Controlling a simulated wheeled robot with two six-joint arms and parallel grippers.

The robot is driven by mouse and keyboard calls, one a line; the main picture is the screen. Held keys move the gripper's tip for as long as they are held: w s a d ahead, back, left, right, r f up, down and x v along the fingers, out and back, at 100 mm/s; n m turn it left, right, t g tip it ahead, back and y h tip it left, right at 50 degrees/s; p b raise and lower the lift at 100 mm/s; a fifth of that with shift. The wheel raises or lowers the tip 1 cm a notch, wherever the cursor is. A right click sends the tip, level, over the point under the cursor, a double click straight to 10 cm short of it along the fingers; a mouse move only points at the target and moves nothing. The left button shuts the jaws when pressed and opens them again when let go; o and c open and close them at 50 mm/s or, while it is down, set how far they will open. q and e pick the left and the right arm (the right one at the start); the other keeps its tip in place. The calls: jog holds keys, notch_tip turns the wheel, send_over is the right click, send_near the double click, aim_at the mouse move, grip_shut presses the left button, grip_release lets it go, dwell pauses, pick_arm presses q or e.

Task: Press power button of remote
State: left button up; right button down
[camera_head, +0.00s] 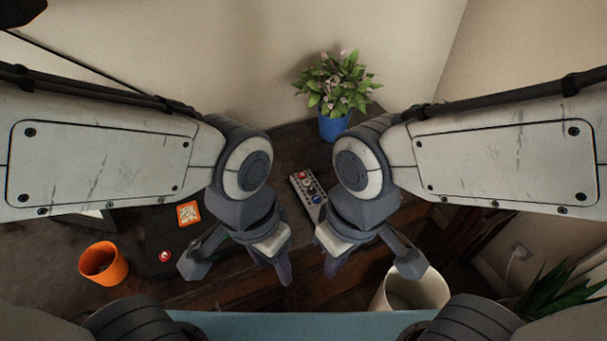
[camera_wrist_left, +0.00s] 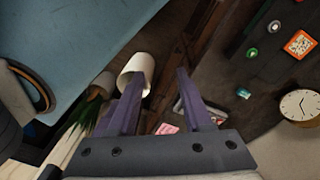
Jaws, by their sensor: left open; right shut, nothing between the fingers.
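The remote (camera_head: 308,190) is a grey bar with coloured buttons, lying on the dark wooden desk between my two arms in the head view. A red button (camera_head: 302,175) sits at its far end. Its near end is close to my right gripper's wrist. My left gripper (camera_head: 285,272) points down left of and nearer than the remote; it is open and empty. The left wrist view shows its two purple fingers apart (camera_wrist_left: 160,85). A grey item behind its right finger may be the remote, but is mostly hidden. My right gripper (camera_head: 331,266) is shut and empty, nearer than the remote.
A blue-potted plant (camera_head: 333,124) stands behind the remote. An orange cup (camera_head: 103,262) and orange square (camera_head: 188,212) are on the left. A clock (camera_wrist_left: 298,105) shows in the left wrist view.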

pick_arm(q)
jog(key=shift+c, duration=0.3)
grip_shut()
dwell(1.5)
